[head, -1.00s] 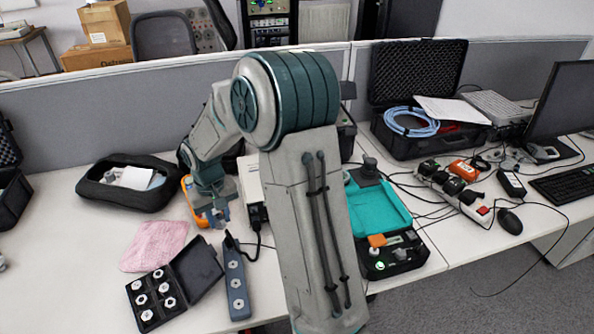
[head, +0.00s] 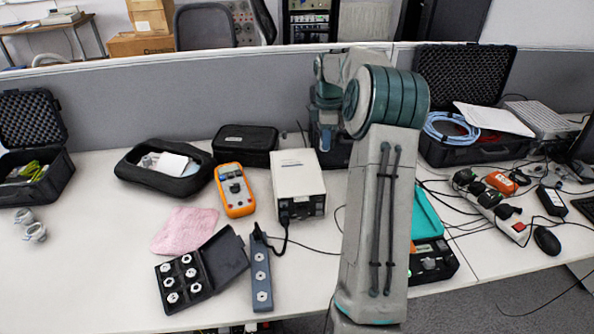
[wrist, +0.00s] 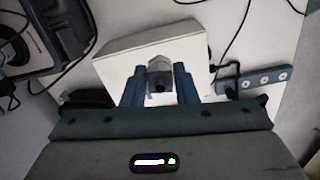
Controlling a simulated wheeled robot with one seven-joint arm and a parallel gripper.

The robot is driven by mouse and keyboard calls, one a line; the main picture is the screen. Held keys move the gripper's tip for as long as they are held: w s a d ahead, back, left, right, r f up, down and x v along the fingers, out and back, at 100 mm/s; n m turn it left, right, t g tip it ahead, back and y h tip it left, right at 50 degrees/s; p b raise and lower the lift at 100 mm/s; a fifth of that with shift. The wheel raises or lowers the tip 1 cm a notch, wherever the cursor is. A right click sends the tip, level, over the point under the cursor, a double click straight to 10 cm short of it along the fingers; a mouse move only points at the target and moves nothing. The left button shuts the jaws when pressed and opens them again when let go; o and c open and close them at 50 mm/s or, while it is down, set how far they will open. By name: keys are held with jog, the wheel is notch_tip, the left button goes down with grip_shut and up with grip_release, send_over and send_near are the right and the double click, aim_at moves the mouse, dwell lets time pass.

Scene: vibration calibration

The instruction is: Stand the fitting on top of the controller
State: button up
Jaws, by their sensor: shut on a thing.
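The controller is a white box (head: 298,172) with a dark front panel, standing upright on the table in the head view. Its pale top (wrist: 132,52) also shows in the wrist view. My gripper (wrist: 159,86) has its two blue fingers closed on a small grey fitting (wrist: 160,70) with a dark round opening. In the wrist view the fitting overlaps the controller; I cannot tell the height between them. Other light grey fittings (head: 35,232) lie at the far left of the table.
An orange multimeter (head: 235,190) stands left of the controller, with a black case (head: 245,140) behind. A socket strip (head: 261,272), an open box of nuts (head: 183,282) and a pink cloth (head: 184,230) lie in front. A cable runs from the controller's front.

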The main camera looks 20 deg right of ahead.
jog(key=d+r+n, duration=0.1)
jog(key=d+n, duration=0.1)
jog(key=d, duration=0.2)
send_over(298, 176)
notch_tip(298, 176, down, 7)
jog(key=shift+s+r+p, duration=0.1)
jog(key=shift+r+p, duration=0.1)
jog(key=shift+p, duration=0.15)
jog(key=shift+f, duration=1.95)
jog(key=shift+f, duration=0.15)
jog(key=o, duration=1)
jog(key=shift+o, duration=0.2)
